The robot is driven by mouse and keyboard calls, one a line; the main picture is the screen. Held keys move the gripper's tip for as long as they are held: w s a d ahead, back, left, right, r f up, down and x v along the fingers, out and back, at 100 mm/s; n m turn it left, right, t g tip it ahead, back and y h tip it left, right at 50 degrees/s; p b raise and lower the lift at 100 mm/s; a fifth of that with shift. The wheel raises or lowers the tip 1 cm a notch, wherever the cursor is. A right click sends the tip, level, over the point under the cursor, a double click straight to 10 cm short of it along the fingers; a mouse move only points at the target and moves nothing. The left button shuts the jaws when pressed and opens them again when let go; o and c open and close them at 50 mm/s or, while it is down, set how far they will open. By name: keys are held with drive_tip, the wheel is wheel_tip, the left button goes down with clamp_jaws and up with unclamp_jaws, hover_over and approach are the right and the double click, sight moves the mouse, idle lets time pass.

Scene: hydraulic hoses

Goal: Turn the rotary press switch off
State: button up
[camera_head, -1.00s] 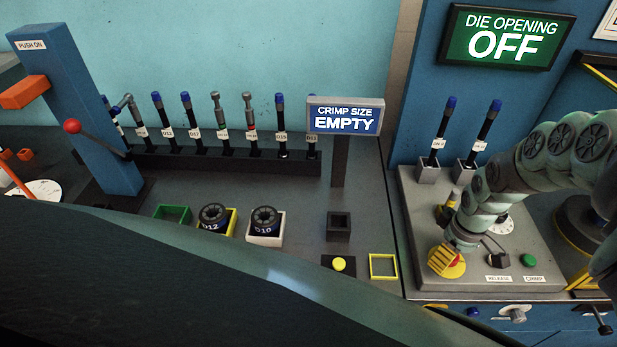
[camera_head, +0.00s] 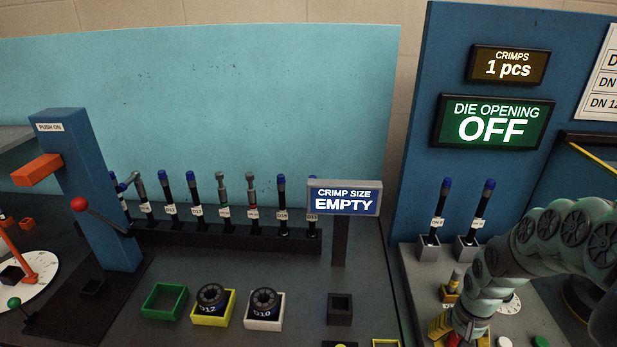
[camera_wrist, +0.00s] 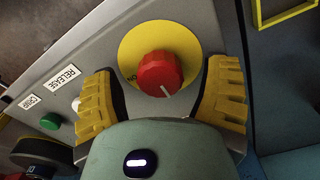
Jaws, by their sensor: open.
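The rotary press switch is a red knob (camera_wrist: 160,74) on a round yellow plate (camera_wrist: 180,36), seen in the wrist view. A white line on the knob points toward the bottom of the picture, slightly right; small lettering on the plate is partly hidden. My gripper (camera_wrist: 160,92) is open, its two yellow ribbed fingers on either side of the knob, with visible gaps. The green die opening display (camera_head: 494,122) reads OFF.
A green button (camera_wrist: 51,121) and a white button (camera_wrist: 76,104) sit left of the fingers, by RELEASE and CRIMP labels. The crimp size display (camera_head: 344,200) reads EMPTY; the counter display (camera_head: 508,66) reads 1 pcs. Two blue-capped hoses (camera_head: 437,218) stand behind my arm.

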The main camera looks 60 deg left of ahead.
sight(459, 339)
drive_tip(key=m+p, duration=0.3)
drive_tip(key=m, duration=0.3)
drive_tip(key=shift+r, duration=0.15)
drive_tip(key=shift+a+r, duration=0.1)
drive_tip(key=shift+r, duration=1)
wheel_tip(459, 339, up, 14)
drive_tip(key=p, duration=0.6)
drive_tip(key=w+a+r+m+t+y+p, duration=0.1)
drive_tip(key=w+a+r+t+y+p, duration=0.1)
drive_tip(key=a, duration=0.7)
drive_tip(key=w+a+r+t+y+p, duration=0.2)
drive_tip(key=w+a+r+y, duration=0.4)
drive_tip(key=w+a+r, duration=0.3)
drive_tip(key=shift+w+m+t, duration=0.4)
drive_tip(key=shift+t, duration=0.5)
